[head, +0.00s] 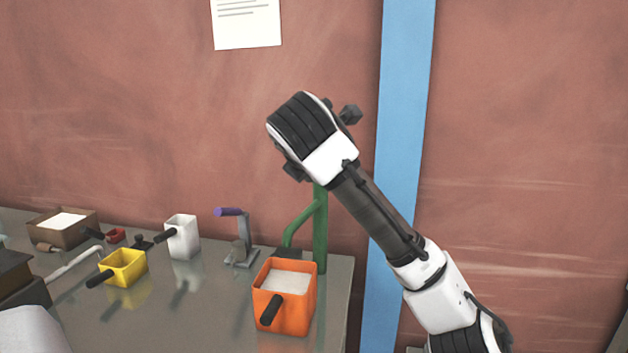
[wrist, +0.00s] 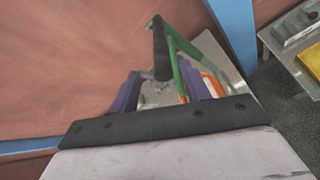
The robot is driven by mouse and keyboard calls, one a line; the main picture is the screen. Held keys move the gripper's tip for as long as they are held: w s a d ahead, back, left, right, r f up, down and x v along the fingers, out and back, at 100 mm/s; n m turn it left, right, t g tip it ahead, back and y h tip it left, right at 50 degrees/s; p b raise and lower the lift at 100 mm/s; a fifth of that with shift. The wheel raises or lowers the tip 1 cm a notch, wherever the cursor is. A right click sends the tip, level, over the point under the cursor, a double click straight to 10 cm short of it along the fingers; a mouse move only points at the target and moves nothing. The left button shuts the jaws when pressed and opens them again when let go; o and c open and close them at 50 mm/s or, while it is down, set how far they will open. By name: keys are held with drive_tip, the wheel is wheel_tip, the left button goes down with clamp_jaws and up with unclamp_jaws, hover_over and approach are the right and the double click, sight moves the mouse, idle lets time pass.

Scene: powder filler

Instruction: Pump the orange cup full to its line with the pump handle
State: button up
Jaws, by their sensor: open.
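The orange cup (head: 285,310) stands upright near the right end of the metal bench, with white powder inside a little below its rim. No fill line can be made out. The green pump (head: 320,235) rises just behind it, its bent spout above the cup's back. My wrist covers the pump's top in the head view. In the wrist view the green pump frame (wrist: 174,60) and a dark handle bar (wrist: 160,48) show beyond my gripper (wrist: 159,82). Its purple fingers are open and apart, with nothing clearly between them; contact with the handle cannot be told. Part of the orange cup (wrist: 211,86) shows there too.
On the bench (head: 215,325) stand a purple-handled grey device (head: 243,240), a white cup (head: 182,238), a yellow cup (head: 124,267) and a brown box of white powder (head: 62,224). A blue post (head: 402,110) stands against the wall right of the pump.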

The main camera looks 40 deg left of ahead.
drive_tip(key=b+v, duration=0.1)
drive_tip(key=v, duration=0.5)
idle(0.5)
